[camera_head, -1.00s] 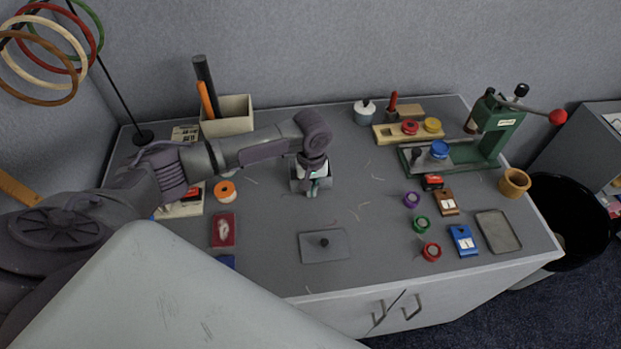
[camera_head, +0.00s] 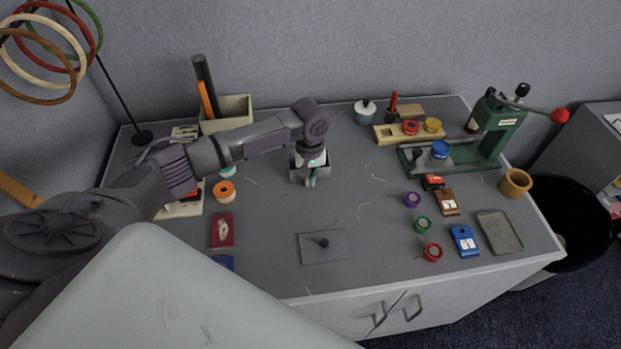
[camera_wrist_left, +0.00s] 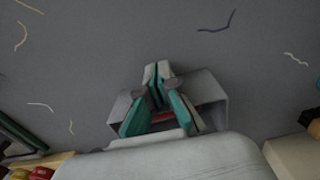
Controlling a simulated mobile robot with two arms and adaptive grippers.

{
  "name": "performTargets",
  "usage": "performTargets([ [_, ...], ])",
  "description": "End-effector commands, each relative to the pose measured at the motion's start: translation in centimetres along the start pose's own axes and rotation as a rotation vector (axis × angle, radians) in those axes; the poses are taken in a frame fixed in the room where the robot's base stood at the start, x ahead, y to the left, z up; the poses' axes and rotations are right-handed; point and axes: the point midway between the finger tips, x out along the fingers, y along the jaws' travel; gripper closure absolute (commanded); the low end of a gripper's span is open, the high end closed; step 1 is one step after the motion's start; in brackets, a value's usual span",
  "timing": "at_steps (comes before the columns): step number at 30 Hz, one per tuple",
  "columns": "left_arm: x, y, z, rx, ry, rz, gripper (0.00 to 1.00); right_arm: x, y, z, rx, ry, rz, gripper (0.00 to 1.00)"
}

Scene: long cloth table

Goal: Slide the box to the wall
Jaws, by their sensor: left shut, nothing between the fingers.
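A small grey open box (camera_head: 295,164) sits on the grey table near its middle, partly hidden by my left gripper (camera_head: 310,181). In the left wrist view the box's pale walls (camera_wrist_left: 211,88) show on both sides of the fingers. My left gripper (camera_wrist_left: 158,70) is shut and empty, pointing down at the box; its fingertips overlap the box's near edge in the head view, and I cannot tell exactly where they touch. The grey wall (camera_head: 310,50) stands behind the table, with bare tabletop between it and the box. My right gripper is out of view.
A beige bin (camera_head: 235,112) stands at the back left, a white lidded pot (camera_head: 365,115) at the back right. A green press (camera_head: 495,130) is further right. An orange-and-white spool (camera_head: 224,191) lies left of the box. A grey plate (camera_head: 340,248) lies in front.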

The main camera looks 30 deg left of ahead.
Motion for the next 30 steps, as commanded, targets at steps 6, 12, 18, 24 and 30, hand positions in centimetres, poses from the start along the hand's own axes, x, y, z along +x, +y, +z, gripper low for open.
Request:
performTargets([
  [6, 0.1, 0.1, -1.4, -0.003, 0.002, 0.001, 1.00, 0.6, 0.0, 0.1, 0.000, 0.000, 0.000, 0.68],
  [12, 0.1, 0.1, -2.5, -0.001, 0.001, 0.001, 1.00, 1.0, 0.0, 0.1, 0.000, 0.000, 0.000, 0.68],
  [18, 0.1, 0.0, -3.8, -0.002, 0.002, 0.001, 1.00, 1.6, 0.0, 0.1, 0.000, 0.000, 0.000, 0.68],
  [24, 0.1, 0.1, -4.9, -0.001, 0.001, 0.001, 1.00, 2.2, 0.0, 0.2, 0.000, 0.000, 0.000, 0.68],
  [30, 0.1, 0.0, -6.2, -0.002, 0.001, 0.000, 1.00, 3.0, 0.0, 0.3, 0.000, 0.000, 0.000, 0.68],
])
